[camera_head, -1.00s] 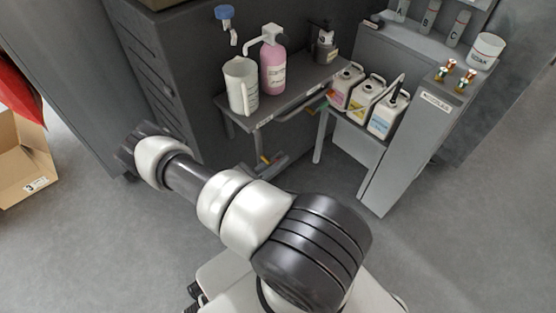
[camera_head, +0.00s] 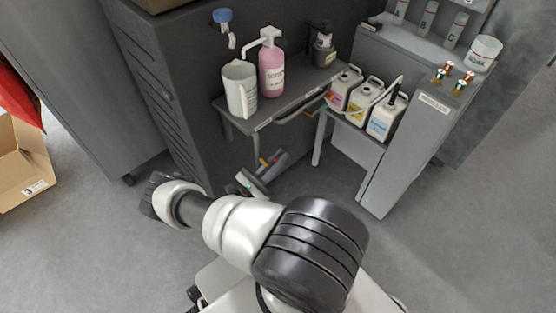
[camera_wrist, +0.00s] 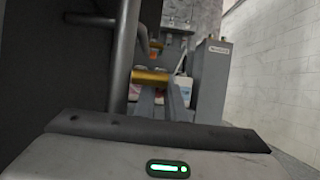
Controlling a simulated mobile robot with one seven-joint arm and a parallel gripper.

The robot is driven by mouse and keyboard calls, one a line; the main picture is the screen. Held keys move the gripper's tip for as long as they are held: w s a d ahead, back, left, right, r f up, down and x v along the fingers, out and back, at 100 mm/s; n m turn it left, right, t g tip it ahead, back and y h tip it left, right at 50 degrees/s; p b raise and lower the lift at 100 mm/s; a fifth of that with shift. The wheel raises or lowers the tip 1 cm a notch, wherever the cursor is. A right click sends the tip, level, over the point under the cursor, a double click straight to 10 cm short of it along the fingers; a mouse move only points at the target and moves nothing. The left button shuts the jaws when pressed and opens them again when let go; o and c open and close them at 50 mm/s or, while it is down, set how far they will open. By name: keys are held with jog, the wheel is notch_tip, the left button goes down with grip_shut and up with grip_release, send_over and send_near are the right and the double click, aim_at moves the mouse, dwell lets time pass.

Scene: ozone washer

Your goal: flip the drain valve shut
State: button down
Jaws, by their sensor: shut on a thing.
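A small yellow bar (camera_head: 264,161), which looks like the drain valve's handle, shows low beneath the grey bench, with a red bit beside it. In the wrist view the yellow bar (camera_wrist: 150,76) lies crosswise just beyond my gripper's front edge. My gripper (camera_head: 265,169) is low in front of the dark cabinet, its green light facing up. The valve body and the exact angle of the handle cannot be made out.
The bench (camera_head: 300,100) carries a beaker (camera_head: 239,89) and a pink bottle (camera_head: 271,69). White jugs (camera_head: 384,118) stand on a lower shelf to the right. A bench leg (camera_head: 320,138) stands right of my gripper. An upright pipe (camera_wrist: 120,50) is close on the left in the wrist view.

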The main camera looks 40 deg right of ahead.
jog(key=shift+r+h, duration=0.3)
jog(key=shift+h, duration=0.4)
jog(key=c, duration=2.1)
grip_release()
jog(key=s+a+f, duration=0.1)
jog(key=a+f, duration=0.1)
jog(key=a, duration=1.4)
jog(key=shift+s+a+f, duration=0.15)
jog(key=shift+f, duration=0.1)
